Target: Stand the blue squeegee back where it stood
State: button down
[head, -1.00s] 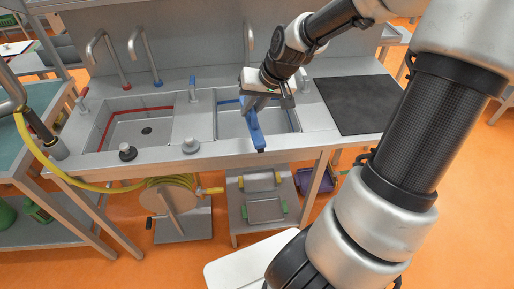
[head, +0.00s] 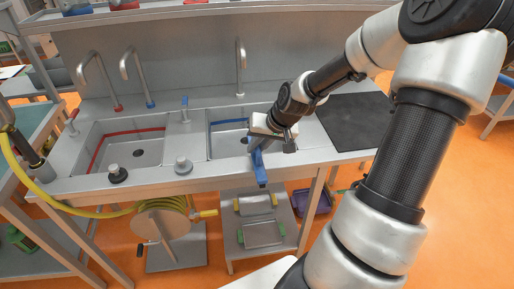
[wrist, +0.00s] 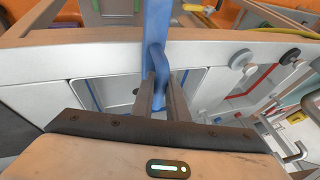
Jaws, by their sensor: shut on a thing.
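The blue squeegee (head: 260,170) is in my gripper (head: 257,143), which is shut on it. In the head view it hangs at the front edge of the right sink, with its dark lower end in front of the counter's edge. In the wrist view the blue squeegee (wrist: 157,28) runs up between the fingertips of my gripper (wrist: 158,82) and out of the top of the picture. My gripper hides part of the right sink (head: 222,148). I cannot tell whether the squeegee touches the counter.
The left sink (head: 98,147) has a red-marked rim. Two dark-and-grey knobs, a black one (head: 117,174) and a grey one (head: 183,166), stand on the counter's front. A dark mat (head: 350,128) lies at right. A yellow hose reel (head: 165,222) and a shelf (head: 268,222) are below.

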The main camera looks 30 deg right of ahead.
jog(key=shift+f, duration=0.15)
jog(key=c, duration=1.7)
grip_release()
jog(key=shift+c, duration=0.2)
jog(key=shift+r, duration=0.3)
jog(key=p+v, duration=0.4)
jog(key=v, duration=0.8)
jog(key=shift+f, duration=0.1)
